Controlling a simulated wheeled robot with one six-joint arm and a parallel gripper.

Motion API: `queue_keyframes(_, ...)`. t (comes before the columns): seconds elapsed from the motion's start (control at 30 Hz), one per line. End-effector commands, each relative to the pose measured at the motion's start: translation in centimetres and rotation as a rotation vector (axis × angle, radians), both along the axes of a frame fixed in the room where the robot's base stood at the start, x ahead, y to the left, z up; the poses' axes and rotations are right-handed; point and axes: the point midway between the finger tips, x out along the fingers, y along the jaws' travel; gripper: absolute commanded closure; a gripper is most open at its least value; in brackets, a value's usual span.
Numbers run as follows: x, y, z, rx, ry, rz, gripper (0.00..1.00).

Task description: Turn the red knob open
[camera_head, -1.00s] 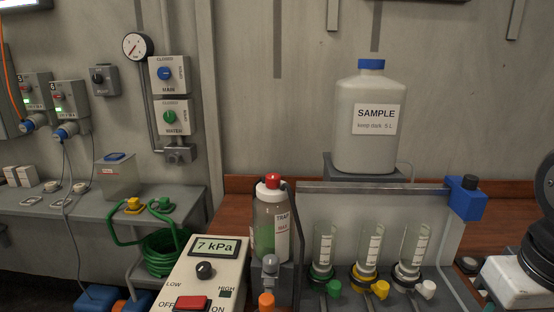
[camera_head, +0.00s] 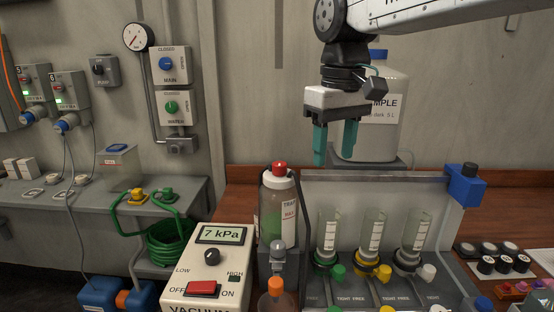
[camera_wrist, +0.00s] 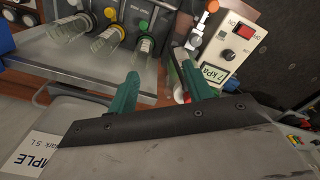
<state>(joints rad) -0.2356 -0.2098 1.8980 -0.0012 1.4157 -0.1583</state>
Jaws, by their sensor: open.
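A red knob-like cap (camera_head: 279,168) tops the white-lidded TRAP bottle (camera_head: 279,205) left of the rack. Its turn position cannot be read. A red rocker switch (camera_head: 202,288) sits on the vacuum box (camera_head: 182,262), which reads 7 kPa; it also shows in the wrist view (camera_wrist: 245,30). My gripper (camera_head: 335,152) is open and empty, with teal fingers pointing down. In the head view it hangs above and right of the red cap, in front of the SAMPLE bottle. In the wrist view my gripper (camera_wrist: 160,72) shows two spread fingers; the right one partly hides the trap area.
The SAMPLE bottle (camera_head: 375,145) stands close behind my gripper. The rack (camera_head: 375,177) holds glass tubes with green, yellow and white knobs. Blue and green wall valves (camera_head: 171,107) are at the left.

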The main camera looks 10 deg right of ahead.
Motion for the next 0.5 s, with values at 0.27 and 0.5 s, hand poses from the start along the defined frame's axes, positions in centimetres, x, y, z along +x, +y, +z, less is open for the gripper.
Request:
queue_keyframes(0.27,7.9,7.1,1.9,-0.010,0.033,0.171,0.50)
queue_keyframes(0.5,9.1,8.3,1.0,-0.012,0.039,0.201,0.50)
